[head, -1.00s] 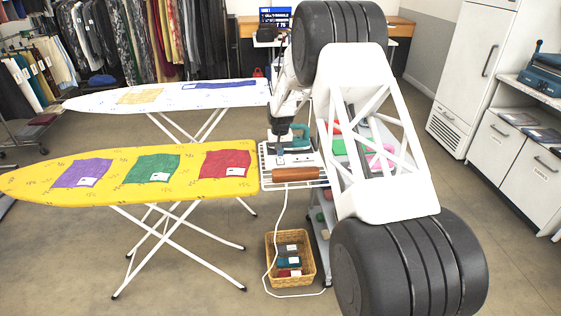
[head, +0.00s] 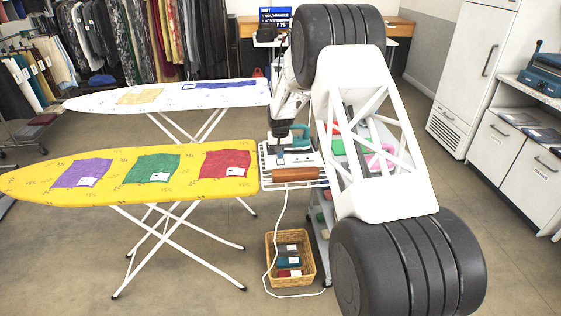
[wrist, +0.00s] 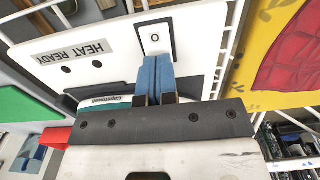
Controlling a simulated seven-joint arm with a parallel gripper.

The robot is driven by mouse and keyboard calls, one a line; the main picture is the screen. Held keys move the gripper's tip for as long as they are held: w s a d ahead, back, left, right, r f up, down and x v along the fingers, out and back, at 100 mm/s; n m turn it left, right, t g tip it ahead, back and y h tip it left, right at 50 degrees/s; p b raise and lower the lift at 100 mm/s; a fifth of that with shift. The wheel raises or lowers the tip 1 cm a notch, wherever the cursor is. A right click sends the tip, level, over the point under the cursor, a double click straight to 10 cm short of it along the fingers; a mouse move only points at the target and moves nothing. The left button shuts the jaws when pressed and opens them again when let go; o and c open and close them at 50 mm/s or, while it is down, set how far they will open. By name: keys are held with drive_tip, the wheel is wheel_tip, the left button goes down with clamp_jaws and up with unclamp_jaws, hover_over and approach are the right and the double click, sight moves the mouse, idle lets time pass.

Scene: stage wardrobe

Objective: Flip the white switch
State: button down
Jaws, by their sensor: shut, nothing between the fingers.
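The white switch (wrist: 154,38) is a rocker marked "O" in a black frame, set in a white panel (wrist: 108,32). A "HEAT READY" label (wrist: 78,52) and two dark round spots sit to its left in the wrist view. My gripper (wrist: 157,60) has its two blue fingers pressed together with nothing between them. Its tips are at the lower edge of the switch frame; I cannot tell whether they touch. In the head view my gripper (head: 279,158) is low over the panel beside the yellow board, and the switch is too small to make out.
A teal-handled iron (head: 300,133) and a brown roll (head: 295,174) sit close by on the white rack. The yellow ironing board (head: 120,188) with coloured cloths adjoins on the left. A white cord runs down past a wicker basket (head: 291,258) on the floor.

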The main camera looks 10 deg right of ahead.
drive_tip(key=shift+f, duration=0.3)
drive_tip(key=shift+r, duration=0.1)
idle(0.3)
drive_tip(key=shift+r, duration=3.45)
